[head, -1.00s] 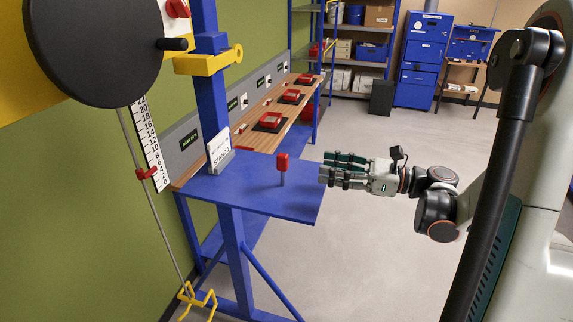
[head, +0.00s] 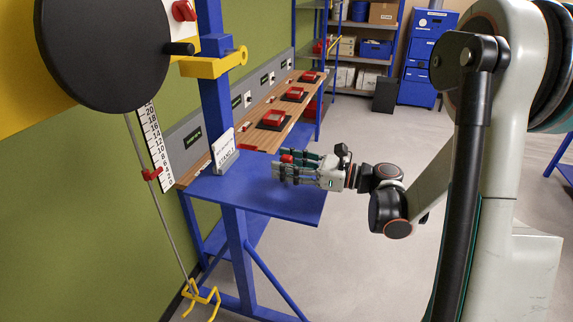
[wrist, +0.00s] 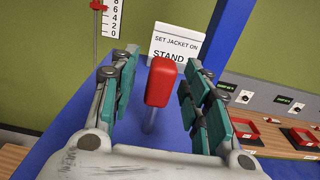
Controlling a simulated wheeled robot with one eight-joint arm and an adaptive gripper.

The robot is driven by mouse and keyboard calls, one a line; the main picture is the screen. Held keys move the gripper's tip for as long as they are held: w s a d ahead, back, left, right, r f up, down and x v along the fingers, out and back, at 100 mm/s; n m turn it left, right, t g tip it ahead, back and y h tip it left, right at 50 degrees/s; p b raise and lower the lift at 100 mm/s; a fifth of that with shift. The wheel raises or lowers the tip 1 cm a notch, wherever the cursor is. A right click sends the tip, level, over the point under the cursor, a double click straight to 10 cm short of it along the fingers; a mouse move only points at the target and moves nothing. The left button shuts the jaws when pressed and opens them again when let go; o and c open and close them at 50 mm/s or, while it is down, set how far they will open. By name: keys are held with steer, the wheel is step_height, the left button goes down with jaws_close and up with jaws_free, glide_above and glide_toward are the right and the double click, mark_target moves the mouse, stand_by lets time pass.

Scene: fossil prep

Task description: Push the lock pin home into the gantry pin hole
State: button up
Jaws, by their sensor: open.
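The lock pin has a red handle (wrist: 160,82) on a thin grey shaft (wrist: 151,120). It stands upright on the blue shelf (head: 250,200). My gripper (head: 285,167) is open at the pin, and in the head view its fingers hide most of the pin. In the wrist view, the red handle is between the two open fingers, with gaps showing on both sides. A yellow bracket (head: 205,67) with a ring end sits higher on the blue post (head: 215,110). I cannot make out the pin hole itself.
A white stand sign (head: 224,150) stands on the shelf behind the pin. A black disc (head: 103,50) and a white scale (head: 155,145) are at the left. A wooden bench (head: 255,115) with several red items runs behind. The floor at the right is clear.

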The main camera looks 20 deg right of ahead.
jaws_close()
steer(key=shift+r, duration=0.1)
stand_by(0.3)
step_height(320, 180, up, 20)
steer(key=shift+p, duration=0.45)
stand_by(0.5)
